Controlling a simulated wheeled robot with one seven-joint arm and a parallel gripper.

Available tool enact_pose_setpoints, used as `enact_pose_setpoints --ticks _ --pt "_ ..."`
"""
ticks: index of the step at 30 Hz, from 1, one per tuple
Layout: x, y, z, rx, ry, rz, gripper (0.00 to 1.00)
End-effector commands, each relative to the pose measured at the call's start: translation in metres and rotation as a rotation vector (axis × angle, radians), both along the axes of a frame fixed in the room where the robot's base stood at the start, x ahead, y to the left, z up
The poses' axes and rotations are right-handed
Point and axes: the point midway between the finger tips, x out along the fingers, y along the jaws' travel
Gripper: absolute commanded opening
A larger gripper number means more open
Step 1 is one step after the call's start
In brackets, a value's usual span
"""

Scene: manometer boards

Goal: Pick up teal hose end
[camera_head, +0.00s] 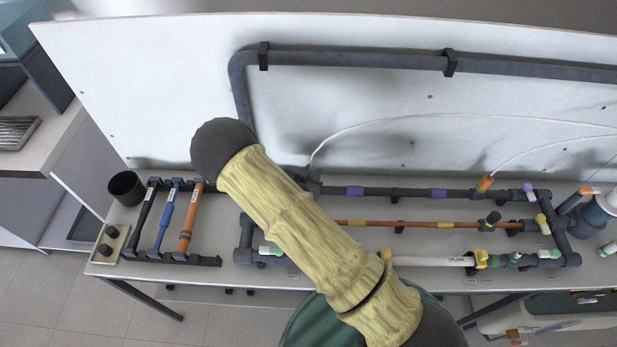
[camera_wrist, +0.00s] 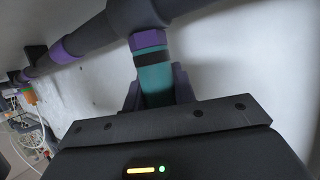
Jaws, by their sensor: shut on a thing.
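The teal hose end (camera_wrist: 154,76) is a short teal cylinder with a black band, seen in the middle of the wrist view. My gripper (camera_wrist: 157,90) is shut on it, one dark finger on each side. Its upper end meets a purple collar (camera_wrist: 148,40) on a dark grey pipe (camera_wrist: 95,38); I cannot tell whether it is joined there or only touching. In the head view my yellow-sleeved arm hides the hose end and most of the gripper.
The bench carries a rack with black, blue and orange (camera_head: 190,217) tubes, and a black cup (camera_head: 127,188). Several pipes, including a white pipe (camera_head: 430,261) and an orange pipe (camera_head: 430,225), run along the bench. A white backboard (camera_head: 140,90) stands behind. A thin white hose (camera_head: 420,116) arcs before it.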

Motion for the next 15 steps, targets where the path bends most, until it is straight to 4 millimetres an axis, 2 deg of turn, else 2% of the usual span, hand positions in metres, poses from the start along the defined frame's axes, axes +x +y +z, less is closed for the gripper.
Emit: enact_pose_setpoints --ticks 8,15 --pt "0.001 0.0 0.006 0.002 -0.002 0.0 0.0" --pt "0.001 0.001 0.034 0.004 -0.004 -0.001 0.0"
